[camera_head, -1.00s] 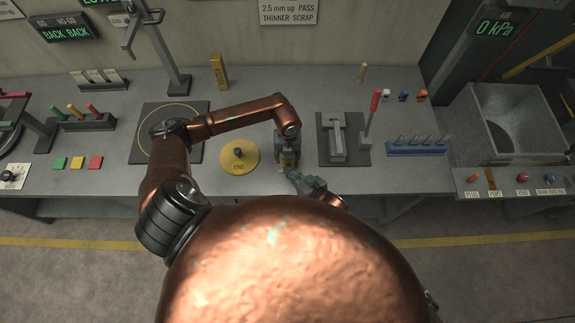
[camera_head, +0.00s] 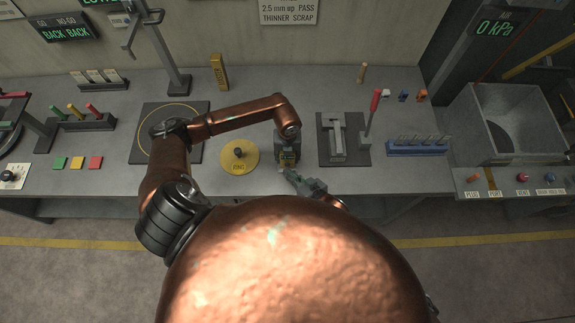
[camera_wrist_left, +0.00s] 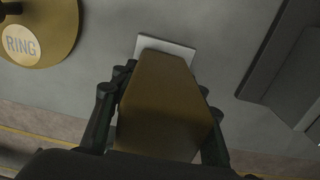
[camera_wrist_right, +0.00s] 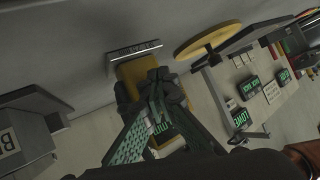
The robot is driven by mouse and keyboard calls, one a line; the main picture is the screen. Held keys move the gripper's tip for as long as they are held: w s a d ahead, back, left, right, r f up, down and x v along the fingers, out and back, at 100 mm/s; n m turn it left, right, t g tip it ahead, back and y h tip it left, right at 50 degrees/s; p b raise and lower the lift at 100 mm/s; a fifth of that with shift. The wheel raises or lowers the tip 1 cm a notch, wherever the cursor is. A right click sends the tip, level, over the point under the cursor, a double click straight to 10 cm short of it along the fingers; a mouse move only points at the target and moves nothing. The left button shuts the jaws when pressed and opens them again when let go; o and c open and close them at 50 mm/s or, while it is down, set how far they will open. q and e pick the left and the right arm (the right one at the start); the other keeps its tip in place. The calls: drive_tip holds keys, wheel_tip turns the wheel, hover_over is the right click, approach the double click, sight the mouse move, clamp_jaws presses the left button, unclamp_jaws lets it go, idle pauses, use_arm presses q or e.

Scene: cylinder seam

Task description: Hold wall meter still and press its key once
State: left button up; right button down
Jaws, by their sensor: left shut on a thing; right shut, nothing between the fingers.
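The wall meter is a yellow block (camera_wrist_left: 160,95) on a pale base plate (camera_wrist_left: 165,48), in the left wrist view. In the head view the meter (camera_head: 288,163) is small at the bench's front edge, partly hidden by my arm. My left gripper (camera_head: 288,150) is shut around it, with a finger on each side in the left wrist view. My right gripper (camera_wrist_right: 160,78) is shut and empty, its tips in front of the meter (camera_wrist_right: 130,72) in the right wrist view. Contact cannot be told. The key is hidden; a green-lit readout shows partly behind the fingers.
A round yellow plate with a knob (camera_head: 239,156) lies left of the meter. A dark fixture (camera_head: 338,150) and a red-handled lever (camera_head: 375,102) stand to the right. A blue rack (camera_head: 416,148) and a grey sink (camera_head: 505,130) are farther right.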

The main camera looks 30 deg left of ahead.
drive_tip(key=shift+s+d, duration=0.1)
drive_tip(key=shift+s, duration=0.05)
drive_tip(key=shift+s, duration=0.1)
drive_tip(key=shift+s+d, duration=0.45)
drive_tip(key=shift+s, duration=0.25)
drive_tip(key=shift+s+d, duration=0.45)
drive_tip(key=shift+s, duration=0.25)
drive_tip(key=shift+s+d, duration=0.45)
drive_tip(key=shift+s, duration=0.25)
use_arm(q)
drive_tip(key=o, duration=1.5)
wheel_tip(320, 180, up, 12)
